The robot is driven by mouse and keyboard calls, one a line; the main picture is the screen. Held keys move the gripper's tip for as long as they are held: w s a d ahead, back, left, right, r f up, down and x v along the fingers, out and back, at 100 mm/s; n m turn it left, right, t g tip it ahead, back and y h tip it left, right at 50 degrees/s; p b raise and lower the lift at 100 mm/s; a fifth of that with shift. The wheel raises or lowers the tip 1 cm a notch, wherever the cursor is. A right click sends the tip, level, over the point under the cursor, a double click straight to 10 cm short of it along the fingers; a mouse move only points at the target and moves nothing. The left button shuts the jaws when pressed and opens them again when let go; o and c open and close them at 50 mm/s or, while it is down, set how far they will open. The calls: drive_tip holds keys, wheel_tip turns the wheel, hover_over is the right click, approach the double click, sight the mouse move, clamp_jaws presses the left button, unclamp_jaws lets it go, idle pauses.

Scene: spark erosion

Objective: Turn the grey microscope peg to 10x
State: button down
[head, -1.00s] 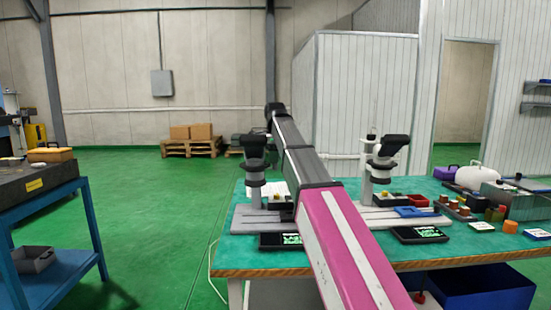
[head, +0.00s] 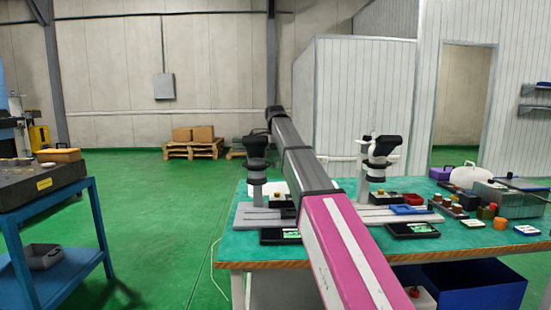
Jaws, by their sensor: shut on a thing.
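Two microscopes stand on the green-topped bench. The left microscope (head: 257,172) is dark grey and stands on a long pale base. The right microscope (head: 380,158) has a black head and a white column. I cannot make out the grey peg or any magnification marks at this size. My pink and dark grey arm reaches up between the microscopes and covers part of the bench beside the left one. My gripper is hidden behind the arm, so what it holds does not show.
Dark display pads (head: 412,230) lie at the bench front. A blue bin (head: 475,285) is below.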

drive_tip(key=shift+w+a+n, duration=0.15)
drive_tip(key=shift+w+n, duration=0.35)
drive_tip(key=shift+n, duration=0.3)
drive_tip(key=c, duration=0.9)
unclamp_jaws()
drive_tip(key=shift+r, duration=0.1)
